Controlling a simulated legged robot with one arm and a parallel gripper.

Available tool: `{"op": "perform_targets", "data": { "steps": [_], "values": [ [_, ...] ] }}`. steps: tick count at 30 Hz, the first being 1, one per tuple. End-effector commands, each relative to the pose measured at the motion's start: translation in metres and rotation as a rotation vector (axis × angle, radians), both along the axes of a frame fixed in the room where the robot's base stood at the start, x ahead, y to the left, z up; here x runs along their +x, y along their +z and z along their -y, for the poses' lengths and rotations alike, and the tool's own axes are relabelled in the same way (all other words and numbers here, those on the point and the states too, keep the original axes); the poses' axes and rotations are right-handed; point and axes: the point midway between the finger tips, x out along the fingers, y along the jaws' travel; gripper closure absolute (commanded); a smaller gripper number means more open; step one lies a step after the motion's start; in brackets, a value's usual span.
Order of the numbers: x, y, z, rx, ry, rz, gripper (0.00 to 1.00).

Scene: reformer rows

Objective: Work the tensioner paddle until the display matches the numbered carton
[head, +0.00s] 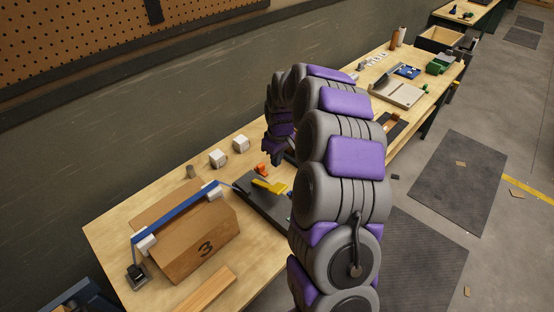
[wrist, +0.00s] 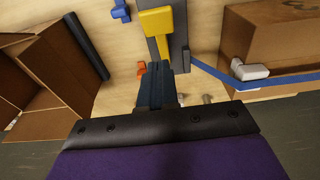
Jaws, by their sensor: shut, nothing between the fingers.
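The numbered carton (head: 195,252) is a brown box marked 3 on the workbench. A blue strap (head: 175,212) runs over it, with white corner pieces at its edges. The tensioner (head: 262,205) is a dark bar-shaped base right of the carton, with a yellow paddle (head: 270,187) on top. The paddle also shows at the top of the wrist view (wrist: 157,24). My gripper (wrist: 155,82) is shut and empty, close to the paddle's lower end in that view; I cannot tell whether they touch. In the head view my arm hides part of the tensioner. No readable display shows.
A small orange piece (head: 262,169) lies beside the tensioner. Two white blocks (head: 229,151) stand behind the carton. A wooden strip (head: 207,290) lies at the bench front. An open cardboard box (wrist: 40,85) is at left in the wrist view.

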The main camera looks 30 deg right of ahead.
Motion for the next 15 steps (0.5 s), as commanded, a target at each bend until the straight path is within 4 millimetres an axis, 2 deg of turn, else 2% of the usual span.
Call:
{"op": "perform_targets", "data": {
  "steps": [1,9,15],
  "values": [
    [0.0,-0.013,-0.001,0.002,0.0,-0.007,1.0],
    [0.005,-0.065,-0.003,0.001,0.0,-0.005,1.0],
    [-0.005,-0.091,0.001,0.0,-0.001,-0.002,1.0]
  ]
}}
